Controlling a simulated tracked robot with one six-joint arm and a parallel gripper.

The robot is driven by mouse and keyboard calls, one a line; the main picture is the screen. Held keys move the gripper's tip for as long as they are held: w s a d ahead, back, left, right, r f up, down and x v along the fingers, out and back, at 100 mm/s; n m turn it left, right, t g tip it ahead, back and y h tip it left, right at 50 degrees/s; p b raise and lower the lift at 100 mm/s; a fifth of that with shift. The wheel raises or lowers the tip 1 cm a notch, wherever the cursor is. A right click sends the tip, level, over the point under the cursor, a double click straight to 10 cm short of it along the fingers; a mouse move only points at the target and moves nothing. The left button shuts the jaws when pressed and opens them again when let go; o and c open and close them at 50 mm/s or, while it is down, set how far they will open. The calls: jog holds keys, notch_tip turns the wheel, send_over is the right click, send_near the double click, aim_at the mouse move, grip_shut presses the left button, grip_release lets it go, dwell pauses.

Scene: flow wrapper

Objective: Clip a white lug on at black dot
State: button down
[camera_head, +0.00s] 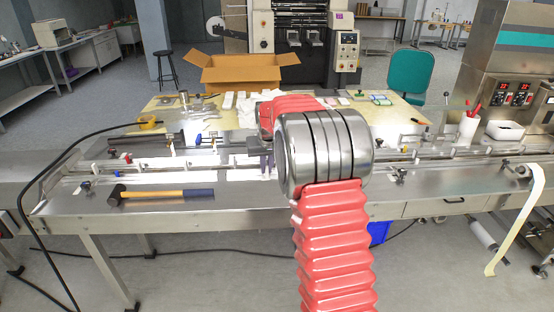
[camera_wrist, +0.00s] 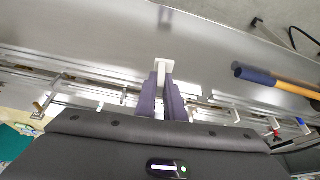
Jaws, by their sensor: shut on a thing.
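A white lug (camera_wrist: 163,66) with a flat wide end sticks out from between the two purple-grey fingers of my gripper (camera_wrist: 162,80) in the wrist view. The fingers are shut on its stem. In the head view my gripper (camera_head: 266,160) is partly hidden behind my arm, over the middle of the long steel infeed bench (camera_head: 240,205). The lug cannot be made out there. In the wrist view the lug is over the rails and bare steel; whether it touches anything cannot be told. I cannot make out a black dot in either view.
A hammer (camera_head: 160,193) lies on the bench's front left, and also shows in the wrist view (camera_wrist: 290,86). Metal guide rails (camera_head: 200,165) run along the bench. Behind stand a yellowish table (camera_head: 170,115) and a cardboard box (camera_head: 235,75). A white cup (camera_head: 467,128) stands right.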

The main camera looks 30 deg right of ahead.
jog(key=s+a+f+n, duration=0.1)
jog(key=s+a, duration=0.3)
jog(key=a, duration=0.4)
jog(key=s+a+f+n+y, duration=0.1)
jog(key=s+a+f, duration=0.3)
jog(key=a, duration=0.4)
jog(key=s+a+f+n, duration=0.1)
jog(key=s+a+f, duration=0.1)
jog(key=s+a, duration=0.3)
jog(key=a, duration=0.2)
jog(key=shift+s+a+f+n, duration=0.35)
jog(key=shift+a+n, duration=0.05)
jog(key=shift+s, duration=0.1)
